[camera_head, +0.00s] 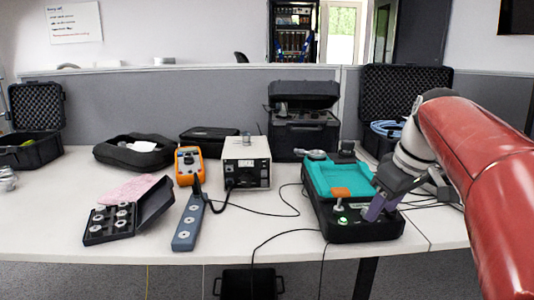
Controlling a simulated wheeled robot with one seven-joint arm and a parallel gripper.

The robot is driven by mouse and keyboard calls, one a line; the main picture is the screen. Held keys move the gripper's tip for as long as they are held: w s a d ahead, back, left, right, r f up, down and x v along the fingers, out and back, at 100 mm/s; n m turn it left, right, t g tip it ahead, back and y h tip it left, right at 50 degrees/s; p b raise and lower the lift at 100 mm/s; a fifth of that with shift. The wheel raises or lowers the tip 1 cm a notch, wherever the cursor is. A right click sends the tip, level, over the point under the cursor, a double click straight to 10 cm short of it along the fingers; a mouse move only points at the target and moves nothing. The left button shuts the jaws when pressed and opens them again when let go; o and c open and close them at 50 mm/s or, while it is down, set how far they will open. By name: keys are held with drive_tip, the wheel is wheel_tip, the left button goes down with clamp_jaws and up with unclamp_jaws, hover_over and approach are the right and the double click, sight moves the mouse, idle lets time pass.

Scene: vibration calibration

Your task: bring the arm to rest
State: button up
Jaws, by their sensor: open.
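My red arm comes in from the right edge. Its dark gripper (380,205) points down and left over the front right corner of the black and teal device (352,229). A purplish piece shows at the gripper's end, by the device's top. I cannot tell if it is a fingertip or a separate part, or whether it touches the device.
On the white table (245,222) are a white instrument box (246,163), an orange multimeter (189,166), a grey-blue bar (188,222) and a small open case (110,222). Open black cases stand at the back. Cables cross the middle. A grey partition (200,98) runs behind.

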drive_tip(key=s+a+f+m+t+h, duration=0.1)
drive_tip(key=s+a+f+m, duration=0.2)
drive_tip(key=s+f, duration=0.4)
drive_tip(key=s+a+f+m+t, duration=0.1)
drive_tip(key=s+a+f+m, duration=0.2)
drive_tip(key=s, duration=0.8)
wheel_tip(320, 180, down, 5)
drive_tip(key=a, duration=0.2)
drive_tip(key=shift+a+h, duration=0.3)
drive_tip(key=shift+h, duration=0.1)
drive_tip(key=shift+s+r, duration=0.1)
